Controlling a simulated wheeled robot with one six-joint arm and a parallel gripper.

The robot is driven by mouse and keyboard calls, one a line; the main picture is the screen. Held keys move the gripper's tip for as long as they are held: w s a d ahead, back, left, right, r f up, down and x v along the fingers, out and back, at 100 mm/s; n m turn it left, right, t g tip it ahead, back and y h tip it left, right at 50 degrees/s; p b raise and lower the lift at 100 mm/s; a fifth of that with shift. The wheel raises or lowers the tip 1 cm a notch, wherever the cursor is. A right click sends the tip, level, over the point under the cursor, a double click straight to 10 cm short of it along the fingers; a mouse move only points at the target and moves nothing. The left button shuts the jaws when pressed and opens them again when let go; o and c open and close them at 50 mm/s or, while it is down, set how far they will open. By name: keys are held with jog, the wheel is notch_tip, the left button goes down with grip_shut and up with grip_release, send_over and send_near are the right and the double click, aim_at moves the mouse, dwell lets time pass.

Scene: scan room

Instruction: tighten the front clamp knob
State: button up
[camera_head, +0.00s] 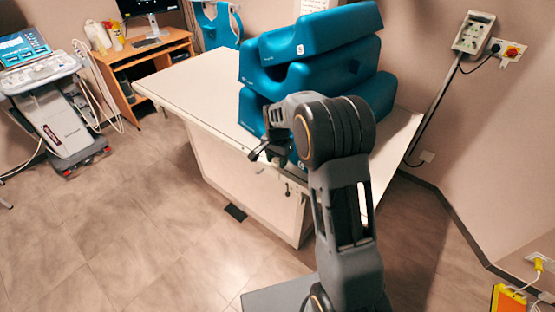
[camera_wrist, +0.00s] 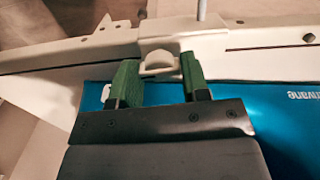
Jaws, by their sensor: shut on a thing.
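The front clamp knob (camera_wrist: 158,63) is a pale, rounded piece on a cream block at the table's edge. In the wrist view it sits between the two green fingertips of my gripper (camera_wrist: 160,70), which is shut on it. In the head view my gripper (camera_head: 264,152) is at the near edge of the white table (camera_head: 190,88), below the stacked cushions. The knob is hidden or too small to make out there.
Several teal cushions (camera_head: 315,70) are stacked on the table close behind my gripper. An ultrasound cart (camera_head: 58,115) and a wooden desk (camera_head: 150,58) stand at the left. A wall box (camera_head: 474,33) hangs at the right. Open floor (camera_head: 130,215) lies left of the table.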

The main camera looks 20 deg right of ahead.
aim_at(277, 160)
jog(key=shift+m, duration=0.5)
jog(key=o, duration=0.9)
notch_tip(277, 160, up, 14)
jog(key=shift+f, duration=0.1)
dwell(0.3)
dwell(0.4)
